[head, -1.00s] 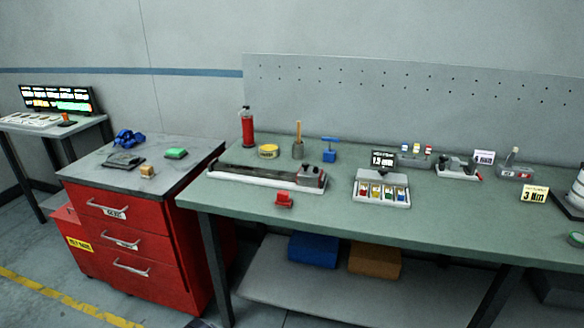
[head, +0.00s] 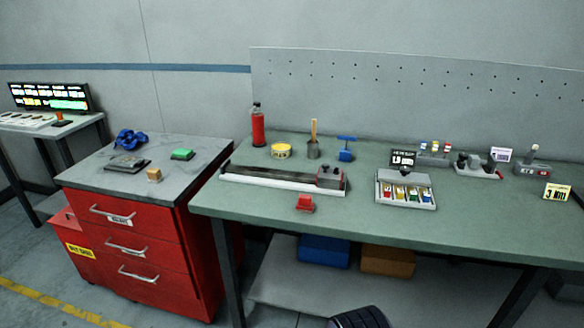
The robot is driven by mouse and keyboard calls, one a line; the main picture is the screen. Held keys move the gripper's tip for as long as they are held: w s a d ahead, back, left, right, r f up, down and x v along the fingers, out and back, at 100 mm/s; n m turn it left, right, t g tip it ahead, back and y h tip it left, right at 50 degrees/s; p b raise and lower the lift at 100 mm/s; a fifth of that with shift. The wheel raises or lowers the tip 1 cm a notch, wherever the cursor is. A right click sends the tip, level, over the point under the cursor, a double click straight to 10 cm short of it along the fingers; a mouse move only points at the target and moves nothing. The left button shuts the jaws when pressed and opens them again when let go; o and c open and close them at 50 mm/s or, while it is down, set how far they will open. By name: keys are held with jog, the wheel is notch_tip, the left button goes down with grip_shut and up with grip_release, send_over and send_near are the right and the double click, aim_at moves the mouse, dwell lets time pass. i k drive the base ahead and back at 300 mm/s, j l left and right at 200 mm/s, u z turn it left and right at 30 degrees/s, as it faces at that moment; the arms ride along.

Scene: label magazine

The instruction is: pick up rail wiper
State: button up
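A small red block with a raised back (head: 305,203) sits on the green bench top in front of a long pale rail with a dark channel (head: 270,179). A blue piece with a T-shaped handle (head: 346,150) stands behind the rail's right end. Neither carries a readable name, so I cannot tell for certain which is the rail wiper. A grey block with a red edge (head: 331,176) sits at the rail's right end. My gripper is not in view.
A red bottle (head: 258,127), yellow tin (head: 281,150) and brush pot (head: 313,148) stand behind the rail. A compartment tray (head: 381,191) is to the right. A red drawer cabinet (head: 180,235) adjoins the bench. A dark ribbed shape (head: 359,318) shows at the bottom edge.

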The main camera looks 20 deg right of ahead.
aim_at(304, 204)
jog(key=i+l+u, duration=0.1)
jog(key=i, duration=0.45)
jog(key=i+l, duration=0.15)
jog(key=i, duration=0.35)
jog(key=u, duration=0.05)
